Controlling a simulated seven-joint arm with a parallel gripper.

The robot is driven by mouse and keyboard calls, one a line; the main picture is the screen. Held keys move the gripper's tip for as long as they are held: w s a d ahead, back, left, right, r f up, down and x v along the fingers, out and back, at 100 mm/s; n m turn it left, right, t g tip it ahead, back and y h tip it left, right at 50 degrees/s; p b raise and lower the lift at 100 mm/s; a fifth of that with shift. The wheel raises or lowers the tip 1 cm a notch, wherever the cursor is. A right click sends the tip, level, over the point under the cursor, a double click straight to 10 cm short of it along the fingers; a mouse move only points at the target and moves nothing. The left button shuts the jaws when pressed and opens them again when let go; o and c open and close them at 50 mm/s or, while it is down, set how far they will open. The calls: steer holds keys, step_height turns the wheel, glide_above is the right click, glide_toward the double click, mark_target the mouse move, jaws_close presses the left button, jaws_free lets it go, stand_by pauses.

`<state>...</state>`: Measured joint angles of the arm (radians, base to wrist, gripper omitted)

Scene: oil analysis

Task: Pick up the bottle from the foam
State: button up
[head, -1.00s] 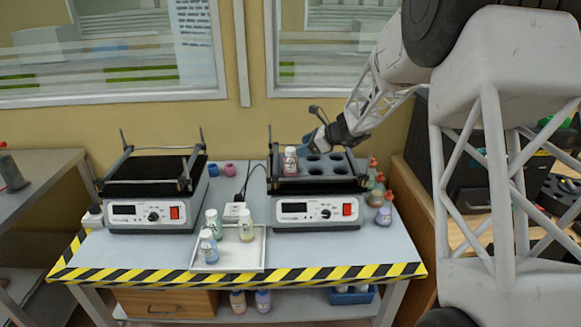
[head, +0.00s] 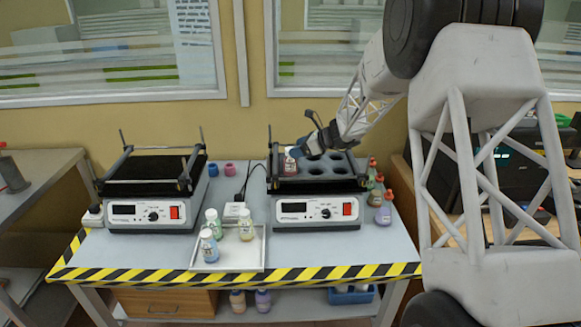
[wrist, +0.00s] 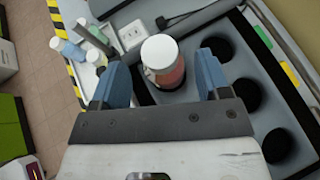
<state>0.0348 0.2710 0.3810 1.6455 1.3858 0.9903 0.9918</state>
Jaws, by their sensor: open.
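A small bottle (head: 290,162) with a white cap and reddish body stands upright at the left of the grey foam (head: 318,185) on the right-hand shaker. In the wrist view the bottle (wrist: 163,62) is between and slightly beyond my two blue fingertips, with clear space on both sides. My gripper (head: 303,150) is open and empty, just above and to the right of the bottle in the head view. It also shows in the wrist view (wrist: 162,85). Several round holes in the foam (wrist: 272,88) are empty. The bottle's lower part is hidden.
A white tray (head: 255,262) with several bottles is left of the shaker. A second shaker (head: 150,210) stands further left. Several bottles (head: 383,210) line the right table side. Posts and bars of the shaker frame rise beside the foam. The front table strip is clear.

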mark_target(286, 151)
steer(key=shift+w+a+f, duration=0.1)
steer(key=shift+a, duration=0.15)
steer(key=shift+x, duration=2.45)
steer(key=shift+a, duration=0.1)
steer(key=shift+c, duration=0.5)
jaws_close()
